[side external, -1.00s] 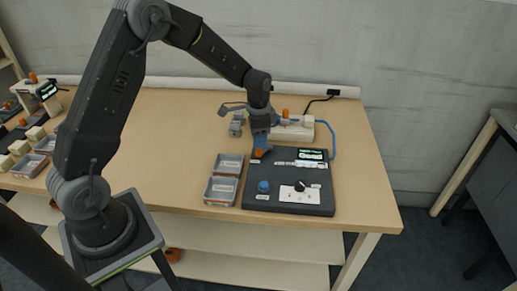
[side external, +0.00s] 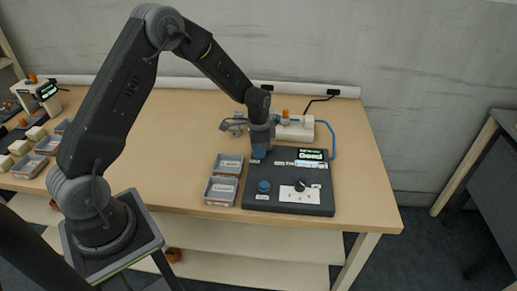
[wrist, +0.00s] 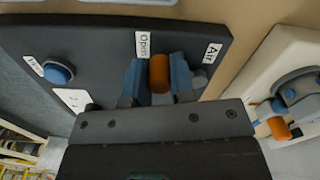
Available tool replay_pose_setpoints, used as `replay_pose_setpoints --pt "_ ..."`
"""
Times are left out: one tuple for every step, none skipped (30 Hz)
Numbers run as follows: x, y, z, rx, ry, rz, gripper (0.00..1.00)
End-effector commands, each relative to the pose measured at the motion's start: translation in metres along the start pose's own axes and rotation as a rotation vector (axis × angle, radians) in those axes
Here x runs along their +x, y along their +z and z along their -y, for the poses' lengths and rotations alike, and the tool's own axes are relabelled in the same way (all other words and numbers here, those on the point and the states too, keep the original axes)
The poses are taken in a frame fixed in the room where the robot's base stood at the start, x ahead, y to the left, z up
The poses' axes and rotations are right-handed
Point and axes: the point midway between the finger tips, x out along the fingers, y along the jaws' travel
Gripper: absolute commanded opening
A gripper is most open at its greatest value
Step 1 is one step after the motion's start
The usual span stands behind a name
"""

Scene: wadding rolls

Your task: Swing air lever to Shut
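The air lever (wrist: 159,73) has an orange grip. It stands on the dark panel (side external: 290,207) between an "Open" label (wrist: 142,44) and an "Air" label (wrist: 212,53). My gripper (wrist: 159,80) has its blue fingers on both sides of the grip, with no clear gap, so it looks shut on the lever. In the side external view my gripper (side external: 260,153) is low over the panel's back left corner, and its fingers hide the lever there. No "Shut" label can be read.
The panel also carries a blue button (side external: 264,186), a black knob (side external: 300,186) on a white plate and a lit display (side external: 311,155) reading "Good". Grey trays (side external: 221,191) lie left of it. A white unit (side external: 296,130) with a blue hose stands behind.

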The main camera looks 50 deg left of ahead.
Motion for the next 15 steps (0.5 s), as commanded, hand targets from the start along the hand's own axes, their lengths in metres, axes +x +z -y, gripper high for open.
replay_pose_setpoints --pt "-0.0002 0.0 0.0 0.0 0.0 0.0 0.16" --pt "-0.0002 0.0 0.0 0.0 0.0 0.0 0.13" --pt "-0.0002 0.0 0.0 0.0 0.0 0.0 0.09" --pt "-0.0002 0.0 0.0 0.0 0.0 0.0 0.06" --pt "-0.0003 0.0 0.0 0.0 0.0 0.0 0.04" --pt "-0.0003 0.0 0.0 0.0 0.0 0.0 0.0" --pt "-0.0003 0.0 0.0001 0.0 0.0 0.0 0.0" --pt "-0.0003 -0.0001 0.0 -0.001 0.0 0.0 0.0" --pt "-0.0003 -0.0001 0.0 -0.002 0.0 0.0 0.0" --pt "-0.0004 -0.0002 -0.0001 -0.004 0.0 0.0 0.0" --pt "-0.0004 -0.0003 -0.0002 -0.006 0.0 0.0 0.0" --pt "-0.0004 -0.0006 -0.0004 -0.011 0.0 0.0 0.0" --pt "-0.0004 -0.0008 -0.0007 -0.016 0.0 0.0 0.0" --pt "-0.0004 -0.0011 -0.001 -0.023 0.0 0.0 0.0" --pt "-0.0004 -0.0016 -0.0014 -0.036 0.0 0.0 0.0"
